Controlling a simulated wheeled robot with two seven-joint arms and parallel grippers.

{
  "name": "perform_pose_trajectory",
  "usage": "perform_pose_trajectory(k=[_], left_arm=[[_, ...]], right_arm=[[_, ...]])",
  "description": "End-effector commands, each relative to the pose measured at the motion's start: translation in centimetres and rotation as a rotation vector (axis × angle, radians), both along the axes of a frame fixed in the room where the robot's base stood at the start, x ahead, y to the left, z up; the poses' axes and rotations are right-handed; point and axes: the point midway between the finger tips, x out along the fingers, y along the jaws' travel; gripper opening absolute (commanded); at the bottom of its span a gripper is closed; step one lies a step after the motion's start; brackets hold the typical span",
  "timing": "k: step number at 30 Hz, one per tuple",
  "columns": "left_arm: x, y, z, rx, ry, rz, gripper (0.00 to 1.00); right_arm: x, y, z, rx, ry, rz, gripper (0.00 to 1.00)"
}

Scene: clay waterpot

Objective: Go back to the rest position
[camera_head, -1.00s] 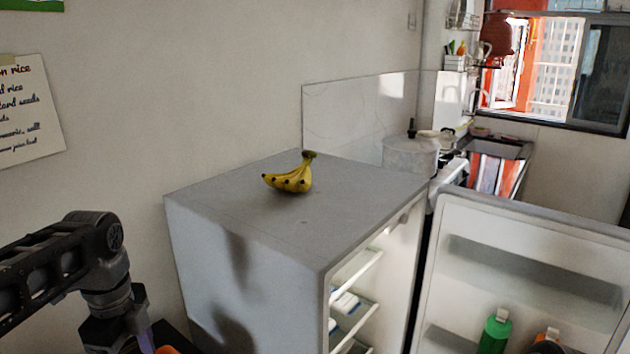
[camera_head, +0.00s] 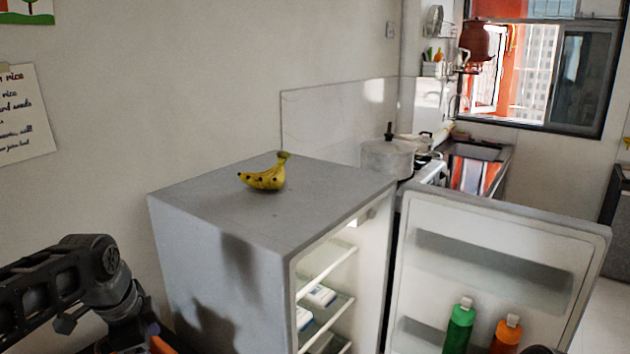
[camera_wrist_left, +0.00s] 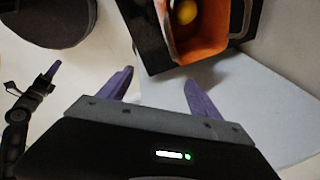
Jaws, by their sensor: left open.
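My left arm (camera_head: 60,275) comes in at the lower left of the head view, bent down at the wrist beside the fridge. Its fingers are not clear there. In the left wrist view my left gripper (camera_wrist_left: 160,88) shows two purple fingers spread apart with nothing between them. An orange open container (camera_wrist_left: 195,35) with a yellow round thing (camera_wrist_left: 186,11) in it lies beyond the fingertips, apart from them. At the left edge of that view is a small dark arm end with a purple finger, seemingly my right gripper (camera_wrist_left: 48,76); its jaw opening is unclear.
A grey fridge (camera_head: 200,240) with bananas (camera_head: 264,178) on top stands ahead. Its door (camera_head: 500,240) is open to the right, holding a green bottle (camera_head: 459,328) and an orange bottle (camera_head: 506,335). A pot (camera_head: 387,158) and reddish clay pot (camera_head: 476,42) are farther back.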

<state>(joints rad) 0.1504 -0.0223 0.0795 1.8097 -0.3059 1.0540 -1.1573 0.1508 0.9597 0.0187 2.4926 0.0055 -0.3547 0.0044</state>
Motion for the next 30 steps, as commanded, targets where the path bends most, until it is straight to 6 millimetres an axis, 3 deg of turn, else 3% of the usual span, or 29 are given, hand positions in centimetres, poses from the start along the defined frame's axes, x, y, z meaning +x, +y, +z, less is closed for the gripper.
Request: perform_pose_trajectory(k=[5, 7, 10, 13, 17, 21, 24, 27, 30], left_arm=[[3.5, -3.1, -4.4, -0.152, -0.088, 0.226, 0.73], [4.8, -5.1, -7.6, -0.243, -0.105, 0.345, 0.73], [5.5, -8.8, -14.1, -0.401, -0.093, 0.561, 0.73], [4.2, -12.4, -20.9, -0.537, -0.041, 0.782, 0.73], [-0.2, -16.0, -28.7, -0.633, 0.055, 1.02, 0.73], [-7.8, -19.1, -35.6, -0.637, 0.188, 1.198, 0.73], [-13.5, -20.7, -38.8, -0.587, 0.287, 1.238, 0.73], [-18.0, -21.8, -40.7, -0.531, 0.382, 1.241, 0.73], [-20.8, -22.5, -41.8, -0.496, 0.442, 1.237, 0.73]], right_arm=[[0.0, 0.0, 0.0, 0.0, 0.0, 0.0, 0.36], [0.0, 0.0, 0.0, 0.0, 0.0, 0.0, 0.36], [0.0, 0.0, 0.0, 0.0, 0.0, 0.0, 0.36], [0.0, 0.0, 0.0, 0.0, 0.0, 0.0, 0.36], [0.0, 0.0, 0.0, 0.0, 0.0, 0.0, 0.36], [0.0, 0.0, 0.0, 0.0, 0.0, 0.0, 0.36], [0.0, 0.0, 0.0, 0.0, 0.0, 0.0, 0.36], [0.0, 0.0, 0.0, 0.0, 0.0, 0.0, 0.36], [0.0, 0.0, 0.0, 0.0, 0.0, 0.0, 0.36]])
